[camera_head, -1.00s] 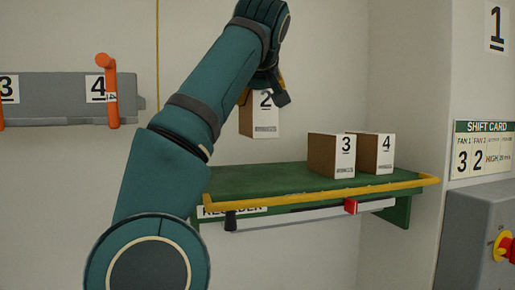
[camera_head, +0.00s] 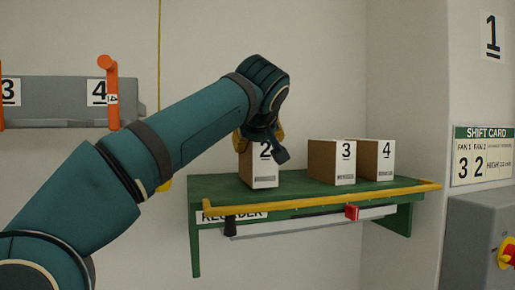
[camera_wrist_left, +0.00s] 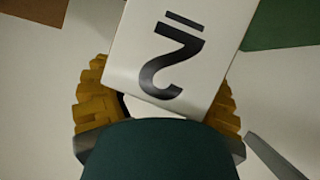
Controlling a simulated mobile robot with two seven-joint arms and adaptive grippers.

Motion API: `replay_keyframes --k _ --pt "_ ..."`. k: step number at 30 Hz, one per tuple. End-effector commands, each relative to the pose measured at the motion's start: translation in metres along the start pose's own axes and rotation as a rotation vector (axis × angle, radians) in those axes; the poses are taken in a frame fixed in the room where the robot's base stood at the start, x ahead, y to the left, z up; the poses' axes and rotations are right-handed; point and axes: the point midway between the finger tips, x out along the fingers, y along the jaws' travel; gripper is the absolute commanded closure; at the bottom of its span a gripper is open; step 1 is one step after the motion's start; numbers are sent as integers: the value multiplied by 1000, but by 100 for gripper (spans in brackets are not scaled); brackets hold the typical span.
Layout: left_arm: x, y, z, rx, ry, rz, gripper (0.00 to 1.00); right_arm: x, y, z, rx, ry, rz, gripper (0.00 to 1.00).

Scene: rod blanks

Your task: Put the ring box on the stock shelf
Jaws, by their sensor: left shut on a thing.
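The box labelled 2 (camera_head: 263,170) is brown with a white face and is at the left end of the green shelf (camera_head: 208,188). Its base looks at or just above the shelf top; I cannot tell if it touches. My left gripper (camera_head: 258,138) is shut on this box from above, with yellow finger pads on either side. In the left wrist view the white face with the 2 (camera_wrist_left: 175,60) lies between the yellow pads (camera_wrist_left: 155,105). Boxes 3 (camera_head: 331,162) and 4 (camera_head: 376,160) stand upright to its right. No label reading "ring" shows.
A yellow rail (camera_head: 350,196) runs along the shelf's front edge. A label, partly readable, a black knob and a red slider (camera_head: 352,212) sit below it. A grey panel with orange handles (camera_head: 109,92) is at left. A shift card (camera_head: 483,154) hangs at right.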

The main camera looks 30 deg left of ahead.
Motion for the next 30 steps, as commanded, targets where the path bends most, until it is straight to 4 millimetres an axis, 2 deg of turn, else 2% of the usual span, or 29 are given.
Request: replay_keyframes --k 12,13,15,26,30 --pt "3 -2 6 0 1 1 82 4 1 0 1 1 0 53" --pt "4 -2 7 0 0 1 29 4 1 0 1 1 0 53" --pt "3 -2 6 0 0 0 4 3 1 0 1 1 0 53" --pt "2 -1 5 0 0 0 4 2 1 0 0 1 0 53" --pt "-11 -1 4 0 2 3 4 2 1 0 0 1 0 53"
